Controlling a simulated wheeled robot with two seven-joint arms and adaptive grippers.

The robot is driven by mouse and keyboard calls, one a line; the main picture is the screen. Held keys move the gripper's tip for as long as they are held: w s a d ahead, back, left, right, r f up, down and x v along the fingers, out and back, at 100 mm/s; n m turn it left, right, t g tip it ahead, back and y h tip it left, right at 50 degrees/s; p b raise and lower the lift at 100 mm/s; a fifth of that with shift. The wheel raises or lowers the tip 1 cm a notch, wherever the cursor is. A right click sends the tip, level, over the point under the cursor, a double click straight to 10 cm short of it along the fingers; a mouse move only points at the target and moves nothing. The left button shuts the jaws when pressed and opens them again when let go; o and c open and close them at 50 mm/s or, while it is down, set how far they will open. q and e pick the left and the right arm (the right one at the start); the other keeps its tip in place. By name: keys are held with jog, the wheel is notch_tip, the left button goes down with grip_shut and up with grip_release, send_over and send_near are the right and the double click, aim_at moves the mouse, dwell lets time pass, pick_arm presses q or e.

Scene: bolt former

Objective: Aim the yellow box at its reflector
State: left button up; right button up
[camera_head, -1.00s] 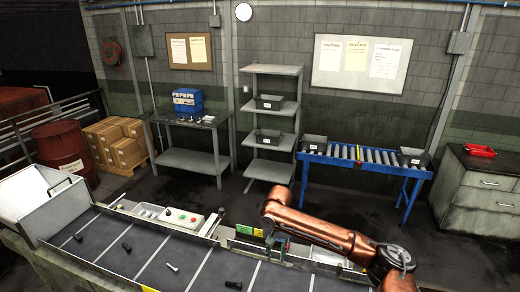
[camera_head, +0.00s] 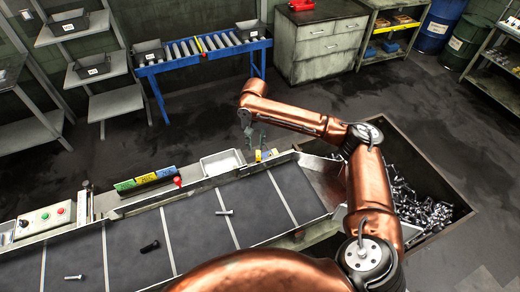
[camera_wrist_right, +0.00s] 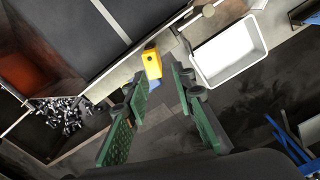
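The yellow box (camera_head: 266,155) is small and sits on the far rail of the conveyor, just right of a white tray. It also shows in the right wrist view (camera_wrist_right: 152,62), ahead of the fingertips, with a blue part under its near end. My right gripper (camera_head: 255,139) is just beyond the rail, close above the box. In the right wrist view its green fingers (camera_wrist_right: 159,88) are apart with nothing between them; the box lies beyond their tips. I cannot make out the reflector or which way the box points. My left gripper is not in view.
The white tray (camera_head: 222,162) stands beside the box on the rail. The dark conveyor belt (camera_head: 255,200) carries several loose bolts. A bin of bolts (camera_head: 420,210) is at the belt's right end. A blue roller stand (camera_head: 205,55) is behind, with open floor between.

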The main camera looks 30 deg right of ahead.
aim_at(258, 154)
jog(key=f, duration=0.2)
jog(key=d+f, duration=0.1)
jog(key=shift+s+d+f+p, duration=0.1)
jog(key=shift+s+f+p, duration=0.2)
jog(key=shift+s+f, duration=0.1)
jog(key=shift+w+f, duration=0.1)
jog(key=shift+f, duration=0.5)
jog(key=shift+c, duration=1.4)
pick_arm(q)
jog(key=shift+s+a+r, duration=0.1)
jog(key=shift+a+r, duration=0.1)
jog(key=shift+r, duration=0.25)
pick_arm(e)
grip_shut()
